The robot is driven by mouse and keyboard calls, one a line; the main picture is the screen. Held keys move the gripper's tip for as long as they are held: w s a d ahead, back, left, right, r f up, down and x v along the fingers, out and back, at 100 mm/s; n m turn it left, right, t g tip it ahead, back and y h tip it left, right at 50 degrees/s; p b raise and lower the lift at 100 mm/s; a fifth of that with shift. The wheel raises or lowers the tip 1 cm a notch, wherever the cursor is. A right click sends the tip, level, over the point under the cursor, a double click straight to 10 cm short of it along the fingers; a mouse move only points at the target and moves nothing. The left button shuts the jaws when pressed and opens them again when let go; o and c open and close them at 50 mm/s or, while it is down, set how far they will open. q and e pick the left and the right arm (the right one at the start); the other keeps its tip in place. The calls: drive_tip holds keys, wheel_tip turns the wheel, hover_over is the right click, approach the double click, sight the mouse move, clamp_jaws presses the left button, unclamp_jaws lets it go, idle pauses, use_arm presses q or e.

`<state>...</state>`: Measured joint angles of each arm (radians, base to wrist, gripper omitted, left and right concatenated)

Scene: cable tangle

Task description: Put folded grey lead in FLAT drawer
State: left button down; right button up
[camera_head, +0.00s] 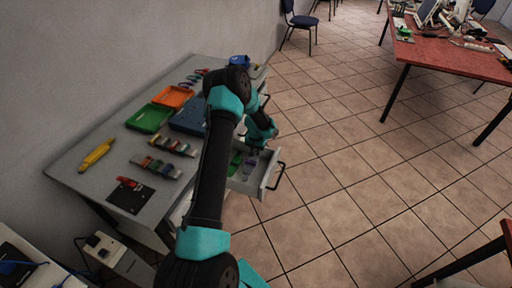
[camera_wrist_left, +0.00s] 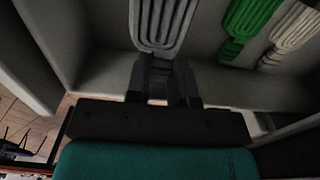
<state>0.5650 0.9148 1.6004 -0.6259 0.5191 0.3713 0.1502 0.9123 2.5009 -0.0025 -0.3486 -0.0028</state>
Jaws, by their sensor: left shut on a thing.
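The folded grey lead (camera_wrist_left: 165,22) shows in the left wrist view as a flat bundle of parallel loops. My left gripper (camera_wrist_left: 165,88) is shut on its near end. The lead is over or inside the open drawer (camera_wrist_left: 92,70); I cannot tell whether it touches the bottom. A green folded lead (camera_wrist_left: 248,22) and a pale folded lead (camera_wrist_left: 296,28) lie beside it. In the head view my left gripper (camera_head: 256,145) is at the pulled-out drawer (camera_head: 272,172), partly hidden by my arm. No drawer label is readable. My right gripper is not in view.
The grey bench top (camera_head: 82,175) holds a green tray (camera_head: 149,118), an orange tray (camera_head: 173,96), a blue tray (camera_head: 188,119), a yellow tool (camera_head: 97,153) and a dark mat (camera_head: 130,196). The tiled floor right of the drawer is clear.

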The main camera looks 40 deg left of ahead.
use_arm(q)
drive_tip(key=shift+f, duration=1.85)
drive_tip(key=shift+f, duration=0.45)
drive_tip(key=c, duration=0.9)
unclamp_jaws()
drive_tip(key=shift+r, duration=0.1)
drive_tip(key=shift+r, duration=4.45)
